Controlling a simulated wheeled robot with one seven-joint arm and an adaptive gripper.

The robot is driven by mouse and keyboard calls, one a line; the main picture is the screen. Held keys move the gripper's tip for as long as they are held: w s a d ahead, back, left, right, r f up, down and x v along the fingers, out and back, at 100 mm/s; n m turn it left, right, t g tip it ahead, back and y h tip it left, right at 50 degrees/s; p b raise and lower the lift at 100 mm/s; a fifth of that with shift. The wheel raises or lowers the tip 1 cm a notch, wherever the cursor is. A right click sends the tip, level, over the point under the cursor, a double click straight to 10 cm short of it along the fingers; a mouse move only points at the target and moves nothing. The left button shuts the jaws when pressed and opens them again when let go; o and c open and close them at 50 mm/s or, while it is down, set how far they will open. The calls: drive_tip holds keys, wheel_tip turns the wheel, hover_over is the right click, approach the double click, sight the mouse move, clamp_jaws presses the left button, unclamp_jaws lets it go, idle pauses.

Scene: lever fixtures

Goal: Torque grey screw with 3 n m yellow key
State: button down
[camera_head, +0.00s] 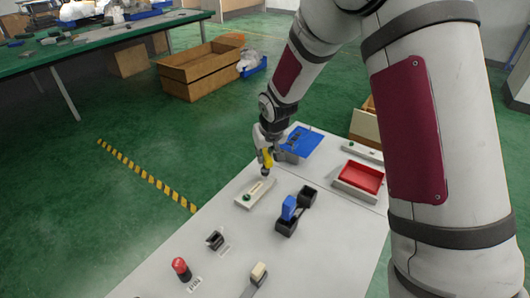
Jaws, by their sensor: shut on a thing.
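The key's dark lower end is over the far end of a pale block (256,193). The picture is too small to tell whether it touches the block. I cannot make out the grey screw; the key's tip may hide it.
On the white table (330,240) are a blue tray (302,141), a red tray (361,178), a black fixture with a blue part (289,207), a small black holder (215,240), a red knob (181,267) and a pale-tipped lever (258,272).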

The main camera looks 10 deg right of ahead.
drive_tip(key=shift+f, duration=0.3)
drive_tip(key=shift+f+b, duration=0.45)
drive_tip(key=shift+f, duration=0.25)
drive_tip(key=shift+f, duration=0.1)
